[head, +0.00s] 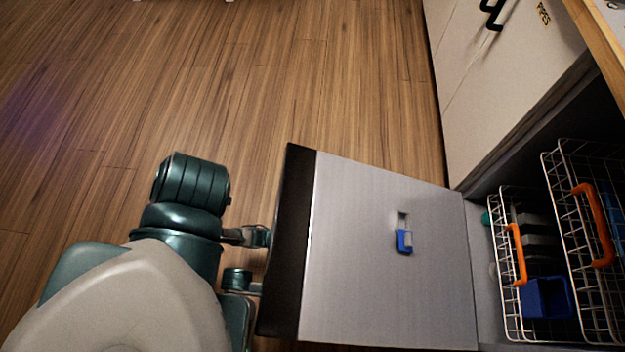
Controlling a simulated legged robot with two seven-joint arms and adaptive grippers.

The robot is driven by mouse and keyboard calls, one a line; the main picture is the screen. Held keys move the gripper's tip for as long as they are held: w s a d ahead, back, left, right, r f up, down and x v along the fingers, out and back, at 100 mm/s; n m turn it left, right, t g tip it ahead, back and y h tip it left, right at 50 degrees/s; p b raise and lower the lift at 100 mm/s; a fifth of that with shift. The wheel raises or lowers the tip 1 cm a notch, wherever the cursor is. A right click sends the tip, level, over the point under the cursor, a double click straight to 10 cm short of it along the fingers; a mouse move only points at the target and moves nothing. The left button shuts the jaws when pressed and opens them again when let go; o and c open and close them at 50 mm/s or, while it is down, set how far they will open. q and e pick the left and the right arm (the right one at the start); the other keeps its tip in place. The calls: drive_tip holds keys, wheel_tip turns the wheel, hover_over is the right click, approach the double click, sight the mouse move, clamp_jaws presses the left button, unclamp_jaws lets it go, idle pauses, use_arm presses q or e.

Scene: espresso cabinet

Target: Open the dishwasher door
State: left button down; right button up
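The dishwasher door (365,250) is swung well out from the dishwasher. Its pale grey inner face shows, with a dark strip (287,235) along its outer edge. My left gripper (256,261), on the arm coming in from the lower left, is at this dark outer edge. Its two fingers are apart with a gap between them, and their tips are beside or touching the edge; contact is unclear. Nothing shows held between them. The front side of the door is hidden. My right gripper is out of view.
Inside the dishwasher at the right are a lower rack (503,262) and an upper rack (560,190), both with orange handles. A blue basket (546,298) sits in the lower one. Pale cabinet doors (500,90) stand behind. The wooden floor (330,70) is clear.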

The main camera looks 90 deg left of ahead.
use_arm(q)
drive_tip(key=shift+s+f, duration=0.1)
drive_tip(key=shift+f, duration=0.3)
drive_tip(key=c, duration=1)
unclamp_jaws()
drive_tip(key=shift+o, duration=0.2)
drive_tip(key=v, duration=1.2)
